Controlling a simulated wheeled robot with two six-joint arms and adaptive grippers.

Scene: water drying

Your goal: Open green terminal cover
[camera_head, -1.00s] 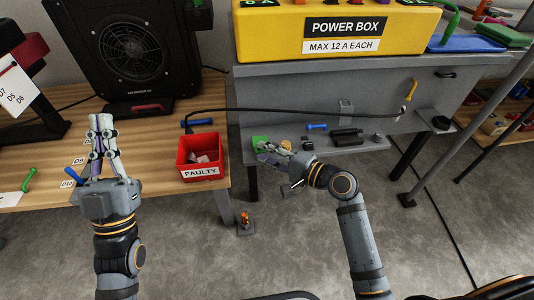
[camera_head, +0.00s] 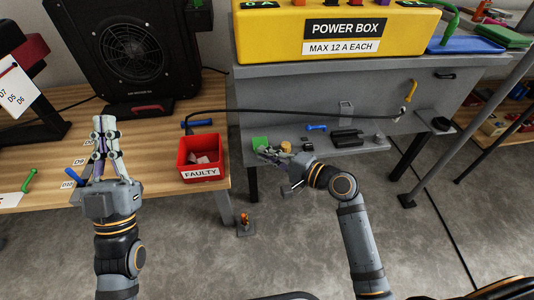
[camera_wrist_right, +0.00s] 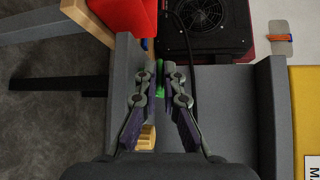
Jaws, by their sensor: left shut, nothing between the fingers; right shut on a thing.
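The green terminal cover (camera_head: 260,143) sits at the left end of the grey shelf under the power box, in the head view. My right gripper (camera_head: 263,153) reaches it from the right, with its fingertips at its near side. In the right wrist view, a green part of the cover (camera_wrist_right: 160,78) shows between the fingertips of my right gripper (camera_wrist_right: 160,70), which is shut on it. The fingers hide some of the cover, and I cannot tell how far it is open. My left gripper (camera_head: 104,122) is shut and empty above the wooden table.
A yellow power box (camera_head: 340,30) stands on the grey bench. A yellow knob (camera_head: 286,147), a blue handle (camera_head: 316,127) and a black part (camera_head: 346,137) are on the shelf. The red FAULTY bin (camera_head: 200,158) stands left of the shelf. A black cable runs above it.

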